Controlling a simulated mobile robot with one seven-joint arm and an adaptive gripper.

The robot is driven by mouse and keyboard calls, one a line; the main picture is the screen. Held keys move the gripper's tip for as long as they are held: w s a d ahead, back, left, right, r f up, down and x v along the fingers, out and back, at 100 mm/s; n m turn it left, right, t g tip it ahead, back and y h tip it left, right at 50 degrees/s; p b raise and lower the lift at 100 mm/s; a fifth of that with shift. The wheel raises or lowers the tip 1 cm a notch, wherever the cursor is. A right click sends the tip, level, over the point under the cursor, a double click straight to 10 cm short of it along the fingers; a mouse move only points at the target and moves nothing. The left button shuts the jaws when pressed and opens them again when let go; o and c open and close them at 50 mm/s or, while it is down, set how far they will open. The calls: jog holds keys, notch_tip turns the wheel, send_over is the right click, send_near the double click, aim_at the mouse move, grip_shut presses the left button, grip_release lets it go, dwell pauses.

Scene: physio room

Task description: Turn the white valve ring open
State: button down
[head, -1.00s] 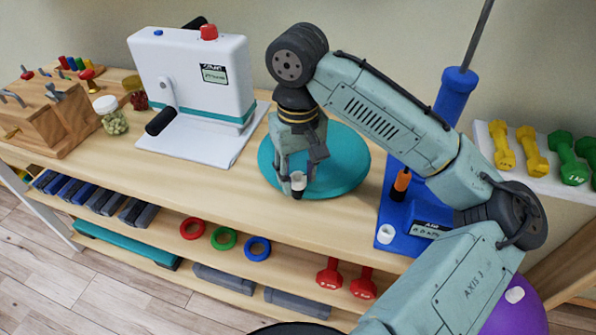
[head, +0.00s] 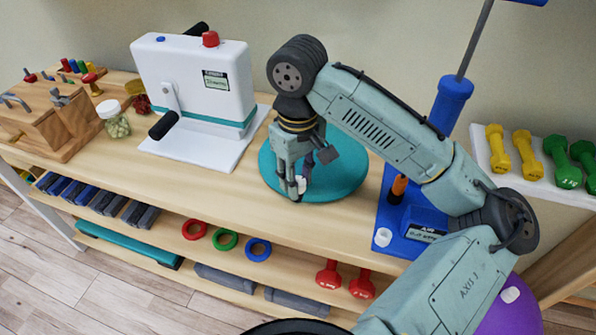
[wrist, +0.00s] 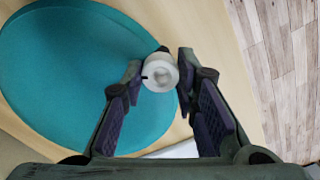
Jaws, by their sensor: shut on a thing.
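The white valve ring (head: 301,184) sits at the front edge of the round teal cushion (head: 345,182) on the wooden bench top. It also shows in the wrist view (wrist: 159,75), as a short round white piece with a small dark mark on its rim and a dark stub behind it. My gripper (head: 296,188) points down over the cushion's front edge, its fingers on either side of the ring. In the wrist view, my gripper (wrist: 161,68) is shut on the ring. The fingers partly hide the ring in the head view.
A white machine (head: 200,85) with a black handle stands left of the cushion. A blue base (head: 398,240) with a blue post and a small white cap (head: 383,237) stands on the right. A jar (head: 113,120) and wooden peg block (head: 45,125) are far left.

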jog(key=c, duration=1.5)
grip_release()
jog(key=shift+r, duration=0.1)
notch_tip(320, 180, up, 12)
jog(key=shift+f, duration=0.1)
jog(key=shift+c, duration=0.2)
